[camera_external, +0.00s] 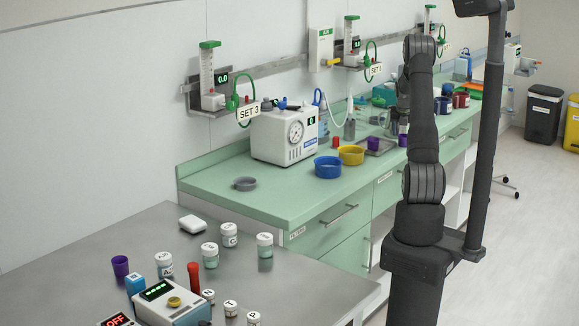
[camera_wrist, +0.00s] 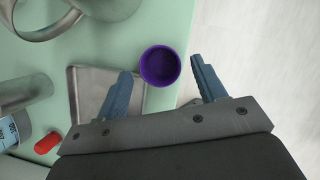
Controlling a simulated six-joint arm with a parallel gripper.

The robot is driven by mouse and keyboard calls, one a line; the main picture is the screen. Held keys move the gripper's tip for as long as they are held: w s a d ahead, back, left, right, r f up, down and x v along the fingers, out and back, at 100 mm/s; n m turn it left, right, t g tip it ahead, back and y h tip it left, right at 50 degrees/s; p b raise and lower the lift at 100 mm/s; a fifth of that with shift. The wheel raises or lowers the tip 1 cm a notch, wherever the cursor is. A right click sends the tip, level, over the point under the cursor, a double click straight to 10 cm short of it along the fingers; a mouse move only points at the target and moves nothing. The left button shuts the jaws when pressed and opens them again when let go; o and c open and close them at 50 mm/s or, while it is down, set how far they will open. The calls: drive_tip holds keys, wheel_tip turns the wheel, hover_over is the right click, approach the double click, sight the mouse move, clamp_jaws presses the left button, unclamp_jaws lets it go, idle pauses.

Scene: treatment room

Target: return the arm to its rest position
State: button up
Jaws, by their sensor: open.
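My gripper (camera_wrist: 161,67) is open, with its two blue-grey fingers apart in the wrist view. A purple cup (camera_wrist: 160,66) shows between the fingertips, by the edge of a metal tray (camera_wrist: 88,80); the fingers look clear of it, and I cannot tell the height gap. In the external view my arm stands raised beside the green counter, its upper part bent over. The gripper is mostly hidden there behind my arm, over the counter.
The green counter (camera_external: 213,185) holds a blue bowl (camera_external: 328,168), a yellow bowl (camera_external: 351,156) and a white device (camera_external: 284,138). In the wrist view, metal vessels (camera_wrist: 27,97) and a red cap (camera_wrist: 47,143) lie left. Open floor (camera_external: 530,230) is at right.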

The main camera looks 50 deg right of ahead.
drive_tip(key=x, duration=0.3)
drive_tip(key=shift+f, duration=0.2)
wheel_tip(320, 180, up, 9)
drive_tip(key=w+a+m+g, duration=0.1)
drive_tip(key=w+a+m, duration=0.3)
drive_tip(key=a, duration=0.7)
drive_tip(key=w+a+m+g, duration=0.1)
drive_tip(key=w+a+m, duration=0.1)
drive_tip(key=w+a, duration=0.65)
drive_tip(key=a+r+m+g+y, duration=0.2)
drive_tip(key=a+m, duration=1.1)
drive_tip(key=a, duration=1.4)
drive_tip(key=shift+w+a+r+m+g+y, duration=0.25)
drive_tip(key=shift+w+a+g+y, duration=0.2)
drive_tip(key=shift+g, duration=0.55)
drive_tip(key=shift+d+f, duration=0.1)
